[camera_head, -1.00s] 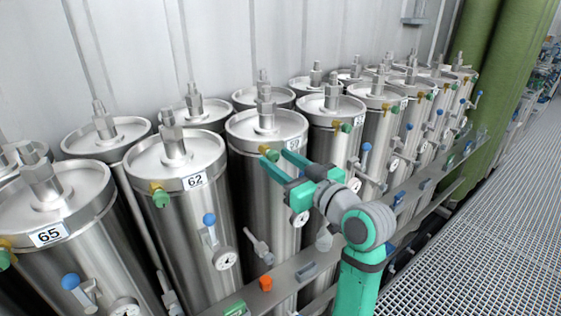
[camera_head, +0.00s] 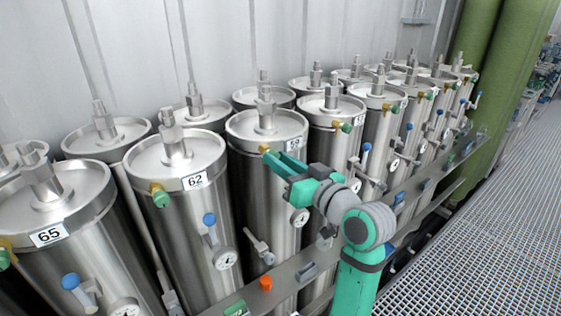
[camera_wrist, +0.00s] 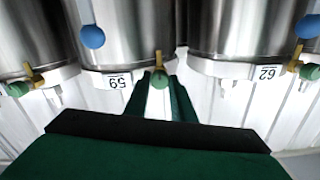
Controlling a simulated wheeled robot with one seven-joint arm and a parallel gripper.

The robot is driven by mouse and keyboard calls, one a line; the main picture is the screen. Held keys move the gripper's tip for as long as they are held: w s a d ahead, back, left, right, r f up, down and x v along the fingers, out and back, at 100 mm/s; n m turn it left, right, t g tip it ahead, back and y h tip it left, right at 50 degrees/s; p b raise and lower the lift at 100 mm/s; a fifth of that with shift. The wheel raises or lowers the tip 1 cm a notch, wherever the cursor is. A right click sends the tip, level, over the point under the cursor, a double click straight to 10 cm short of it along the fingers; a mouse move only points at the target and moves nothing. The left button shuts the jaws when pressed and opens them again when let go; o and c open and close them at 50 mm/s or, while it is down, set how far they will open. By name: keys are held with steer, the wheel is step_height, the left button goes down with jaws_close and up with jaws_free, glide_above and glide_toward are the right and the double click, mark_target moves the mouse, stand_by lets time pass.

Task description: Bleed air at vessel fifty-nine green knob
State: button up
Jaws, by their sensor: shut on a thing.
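Vessel fifty-nine (camera_head: 262,190) is a steel cylinder with a "59" label (camera_head: 294,145) near its rim. In the wrist view its label (camera_wrist: 119,81) appears upside down. Its green knob (camera_wrist: 160,79) sits on a brass valve (camera_wrist: 158,60) beside the label. My gripper (camera_wrist: 161,82) is shut on the green knob, with one finger on each side of it. In the head view my gripper (camera_head: 272,158) reaches to the vessel's upper front from the right. There the fingers hide the knob, and only a bit of brass (camera_head: 263,149) shows.
Vessel 62 (camera_head: 180,220) stands to the left with its own green knob (camera_head: 161,199). Vessel 65 (camera_head: 60,240) is further left. More vessels stand close on the right. Blue-handled valves and gauges project below. A steel rail (camera_head: 250,300) runs along the front; grating (camera_head: 480,230) lies open at right.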

steer(key=o, duration=1.1)
steer(key=shift+c, duration=0.2)
steer(key=v, duration=1.1)
steer(key=shift+w, duration=0.1)
